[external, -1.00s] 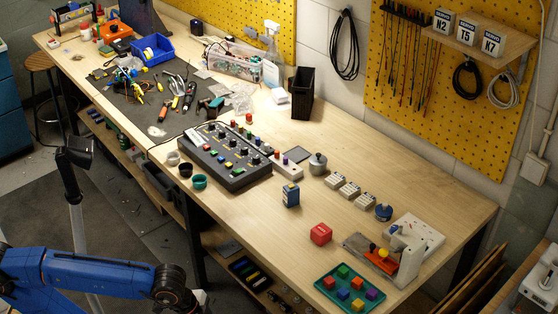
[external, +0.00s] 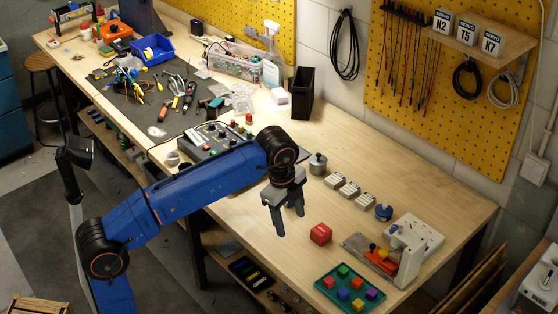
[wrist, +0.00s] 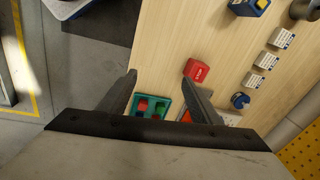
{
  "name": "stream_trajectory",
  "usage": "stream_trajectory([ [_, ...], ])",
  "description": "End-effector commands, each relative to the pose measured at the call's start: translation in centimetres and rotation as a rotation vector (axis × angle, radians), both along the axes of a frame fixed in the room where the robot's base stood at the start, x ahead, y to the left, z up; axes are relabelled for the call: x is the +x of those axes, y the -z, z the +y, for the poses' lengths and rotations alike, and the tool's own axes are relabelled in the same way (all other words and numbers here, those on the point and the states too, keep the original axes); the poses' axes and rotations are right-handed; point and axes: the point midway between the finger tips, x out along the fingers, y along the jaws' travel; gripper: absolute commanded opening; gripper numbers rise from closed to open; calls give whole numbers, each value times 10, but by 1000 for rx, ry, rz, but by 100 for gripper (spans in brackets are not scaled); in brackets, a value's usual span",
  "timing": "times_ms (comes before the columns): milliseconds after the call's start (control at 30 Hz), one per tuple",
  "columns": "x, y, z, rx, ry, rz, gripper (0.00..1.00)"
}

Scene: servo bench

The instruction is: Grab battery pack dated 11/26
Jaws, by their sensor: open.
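Three small white battery packs with printed labels lie in a row on the bench: one (external: 336,180) nearest the silver knobbed pot, a middle one (external: 350,189), and one (external: 365,202) nearest the blue round part. The wrist view shows the same row, with packs at the top right (wrist: 282,38), middle (wrist: 267,60) and lower end (wrist: 253,80). The dates are too small to read. My gripper (external: 290,222) is open and empty above the bench's front edge, left of and apart from the packs. Its fingers also show in the wrist view (wrist: 160,82).
A red STOP block (external: 320,234) stands close to my gripper. A green tray (external: 322,284) with colored cubes is at the front. A blue round part (external: 383,212) and a white-and-orange fixture (external: 405,250) stand right. A silver pot (external: 318,165) is behind. Bare bench lies beyond the packs.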

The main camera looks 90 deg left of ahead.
Motion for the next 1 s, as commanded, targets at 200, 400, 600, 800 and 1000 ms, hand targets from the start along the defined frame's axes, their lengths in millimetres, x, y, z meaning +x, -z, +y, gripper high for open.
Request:
stream_trajectory([
  [200,17,-24,78,-3,108,55,58],
  [400,18,-36,149,-17,216,99,58],
  [600,9,-41,209,-36,312,130,58],
  [800,1,-41,236,-49,365,143,58],
  [1000,-1,-31,239,-53,374,146,58],
])
